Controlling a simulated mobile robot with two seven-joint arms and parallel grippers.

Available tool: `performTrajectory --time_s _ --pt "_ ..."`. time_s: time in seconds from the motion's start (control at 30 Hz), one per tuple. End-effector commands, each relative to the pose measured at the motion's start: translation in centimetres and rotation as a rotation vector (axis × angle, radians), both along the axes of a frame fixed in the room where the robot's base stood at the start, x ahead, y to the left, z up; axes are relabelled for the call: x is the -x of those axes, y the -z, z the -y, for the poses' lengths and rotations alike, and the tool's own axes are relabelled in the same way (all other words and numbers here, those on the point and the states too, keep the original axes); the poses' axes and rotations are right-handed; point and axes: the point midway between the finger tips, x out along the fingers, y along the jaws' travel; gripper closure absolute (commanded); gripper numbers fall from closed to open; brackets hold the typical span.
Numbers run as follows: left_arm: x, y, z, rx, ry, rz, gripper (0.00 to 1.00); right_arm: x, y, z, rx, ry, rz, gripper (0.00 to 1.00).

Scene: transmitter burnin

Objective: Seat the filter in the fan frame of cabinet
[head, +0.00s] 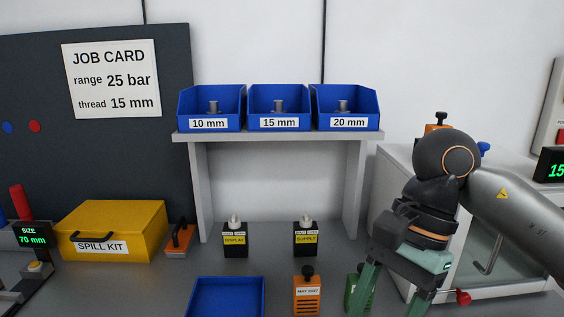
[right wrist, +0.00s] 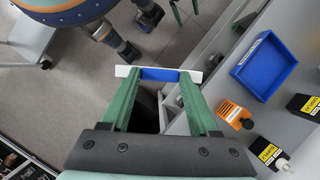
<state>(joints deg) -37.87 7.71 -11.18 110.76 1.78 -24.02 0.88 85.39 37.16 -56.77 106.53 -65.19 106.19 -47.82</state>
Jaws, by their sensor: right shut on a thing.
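My right gripper (head: 393,291), with green fingers, is at the lower right of the head view, its tips cut off by the bottom edge. In the right wrist view my right gripper (right wrist: 160,78) is shut on a flat piece, white at both ends and blue in the middle, which I take for the filter (right wrist: 158,74). It is held off the bench, over the floor beside the bench edge. A pale cabinet (head: 400,162) with a glass front stands at the right, partly behind my right arm. I cannot make out a fan frame. Green strips at the top of the wrist view may be my left gripper.
On the bench stand a blue tray (head: 228,283), an orange block (head: 307,296), two black bottles labelled DISPLAY (head: 235,241) and SUPPLY (head: 305,240), and a yellow spill kit (head: 112,228). A shelf (head: 277,136) holds blue bins. A red-tipped handle (head: 463,297) is near my right gripper.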

Motion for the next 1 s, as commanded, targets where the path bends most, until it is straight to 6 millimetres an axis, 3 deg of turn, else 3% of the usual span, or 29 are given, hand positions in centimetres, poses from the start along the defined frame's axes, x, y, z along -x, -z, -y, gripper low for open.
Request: performTrajectory --time_s 0.3,0.6,0.8,1.0 --pt "0.9 -1.5 -0.3 -0.005 -0.005 -0.02 0.0 -2.4 5.2 3.3 0.002 -0.415 -0.006 1.0" --pt "0.8 -3.3 -0.5 -0.005 -0.008 -0.006 0.0 -2.8 10.4 7.2 0.0 -0.793 -0.004 1.0" --pt "0.8 -3.6 -0.5 -0.006 -0.011 -0.006 0.0 -2.7 12.1 8.7 0.0 -0.927 0.0 1.0" --pt "0.8 -3.6 -0.6 -0.006 -0.012 -0.008 0.0 -2.7 12.5 9.0 0.0 -0.957 0.004 1.0"
